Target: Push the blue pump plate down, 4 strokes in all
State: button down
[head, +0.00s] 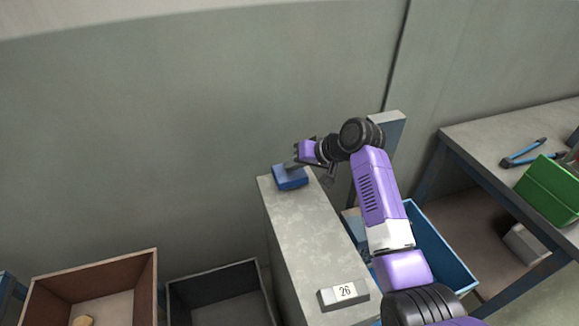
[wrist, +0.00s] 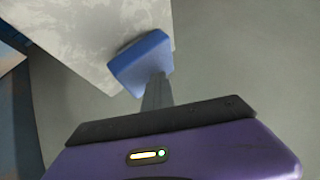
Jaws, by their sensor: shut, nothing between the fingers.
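The blue pump plate (head: 291,179) sits at the far end of a grey counter top in the head view. In the wrist view the plate (wrist: 141,63) is a blue block near the counter's edge. My gripper (head: 291,165) is over the plate, its shut fingers pointing down at it. In the wrist view the gripper fingertips (wrist: 157,77) overlap the plate's near edge. I cannot tell whether they touch it. Nothing is held. How far the plate is pressed down cannot be told.
The grey counter (head: 300,235) carries a block marked 26 (head: 344,294) at its near end. A brown box (head: 90,290) and a dark box (head: 220,295) stand left. A blue bin (head: 440,250) is right, beside a workbench (head: 480,138) with a green bin (head: 550,190).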

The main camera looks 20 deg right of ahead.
aim_at(292, 172)
jog(key=shift+s+f, duration=0.1)
jog(key=shift+f, duration=0.6)
jog(key=shift+r, duration=0.1)
dwell(0.5)
jog(key=shift+r+p, duration=1.7)
jog(key=shift+r, duration=0.4)
jog(key=shift+r, duration=0.1)
notch_tip(292, 172, up, 5)
jog(key=p, duration=0.4)
